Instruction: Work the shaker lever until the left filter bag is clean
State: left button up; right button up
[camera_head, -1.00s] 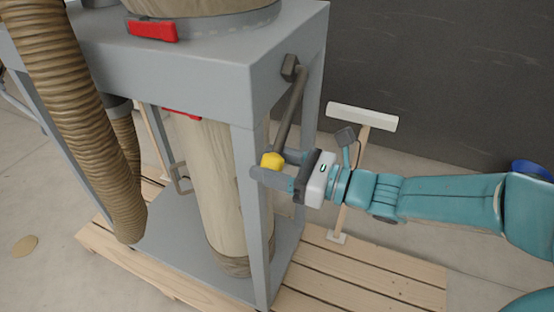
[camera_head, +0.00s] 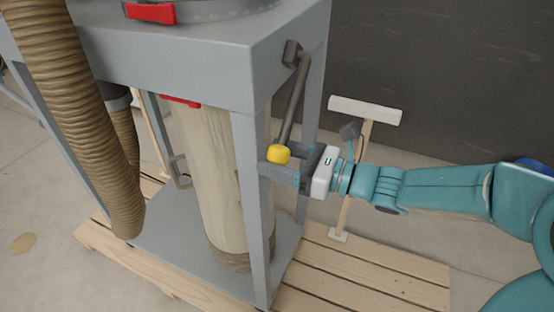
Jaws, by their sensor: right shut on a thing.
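The shaker lever (camera_head: 293,105) is a grey rod that hangs from a dark pivot on the right side of the grey frame (camera_head: 180,62). Its lower end carries a yellow knob (camera_head: 278,154). My right gripper (camera_head: 280,163) comes in from the right and is shut on the lever at the knob. A tan filter bag (camera_head: 212,180) hangs inside the frame, with a darker, dirty-looking band near its bottom. The frame's front post hides part of the bag's right side. My left gripper is not in view.
A ribbed brown hose (camera_head: 75,110) runs down the left of the frame. Red latches (camera_head: 150,13) sit on the collars. The frame stands on a wooden pallet (camera_head: 350,270). A white-topped wooden stand (camera_head: 364,110) is behind my right arm, before a dark wall.

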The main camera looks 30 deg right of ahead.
jog(key=shift+o, duration=0.2)
jog(key=shift+w+d, duration=0.25)
jog(key=shift+d, duration=0.05)
jog(key=w+d+f+b, duration=0.2)
jog(key=d+f, duration=0.1)
jog(key=shift+w+d+f, duration=0.1)
jog(key=shift+w+f, duration=0.05)
jog(key=shift+w, duration=0.2)
jog(key=shift+c, duration=0.2)
jog(key=shift+w+d+f, duration=0.35)
jog(key=shift+w+d, duration=0.2)
jog(key=shift+d, duration=0.1)
jog(key=shift+w+d+f, duration=0.3)
jog(key=shift+w+d, duration=0.25)
jog(key=shift+d, duration=0.05)
jog(key=s+a, duration=0.1)
jog(key=s+a+r, duration=0.2)
jog(key=a, duration=0.1)
jog(key=shift+s, duration=0.2)
